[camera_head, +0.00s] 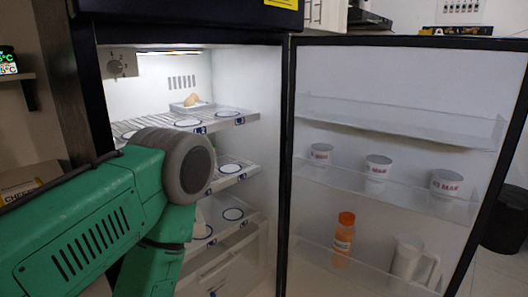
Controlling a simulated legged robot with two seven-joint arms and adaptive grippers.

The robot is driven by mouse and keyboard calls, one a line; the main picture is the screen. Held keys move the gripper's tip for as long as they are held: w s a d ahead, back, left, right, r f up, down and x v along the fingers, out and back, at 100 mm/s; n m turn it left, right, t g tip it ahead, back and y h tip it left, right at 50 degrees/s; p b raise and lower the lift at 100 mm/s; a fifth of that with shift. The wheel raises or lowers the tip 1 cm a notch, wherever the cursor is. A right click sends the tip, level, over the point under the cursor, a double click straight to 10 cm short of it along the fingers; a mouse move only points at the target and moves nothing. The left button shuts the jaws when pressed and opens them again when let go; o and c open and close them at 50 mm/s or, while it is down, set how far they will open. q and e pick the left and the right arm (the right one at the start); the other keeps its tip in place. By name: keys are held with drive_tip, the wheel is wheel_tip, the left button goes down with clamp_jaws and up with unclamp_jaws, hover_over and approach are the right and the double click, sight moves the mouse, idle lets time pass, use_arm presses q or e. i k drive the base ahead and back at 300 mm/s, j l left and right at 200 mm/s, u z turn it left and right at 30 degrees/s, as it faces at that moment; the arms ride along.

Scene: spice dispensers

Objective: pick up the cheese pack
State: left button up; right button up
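A brown box (27,180) with dark lettering that seems to begin "CHE" stands at the left edge, partly hidden behind my green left arm. I cannot tell whether it is the cheese pack. A small pale yellowish item (191,100) lies on a white tray or pack on the top shelf of the open fridge, near the back wall. My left arm crosses the lower left, with its grey joint in front of the shelves. Its gripper is not visible, and my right gripper is not in view.
The fridge door (400,75) stands open to the right, holding several white cups, an orange bottle (343,238) and a white jug (406,258). Wire shelves (240,166) carry round ring markers. A black bin (506,220) stands at the far right.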

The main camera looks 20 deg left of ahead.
sight(8, 193)
drive_tip(key=u, duration=2.15)
drive_tip(key=j+z, duration=0.15)
drive_tip(key=z, duration=0.25)
drive_tip(key=j+z, duration=0.15)
drive_tip(key=z, duration=0.25)
drive_tip(key=j+z, duration=0.15)
drive_tip(key=z, duration=0.25)
drive_tip(key=j+z, duration=0.2)
drive_tip(key=z, duration=0.2)
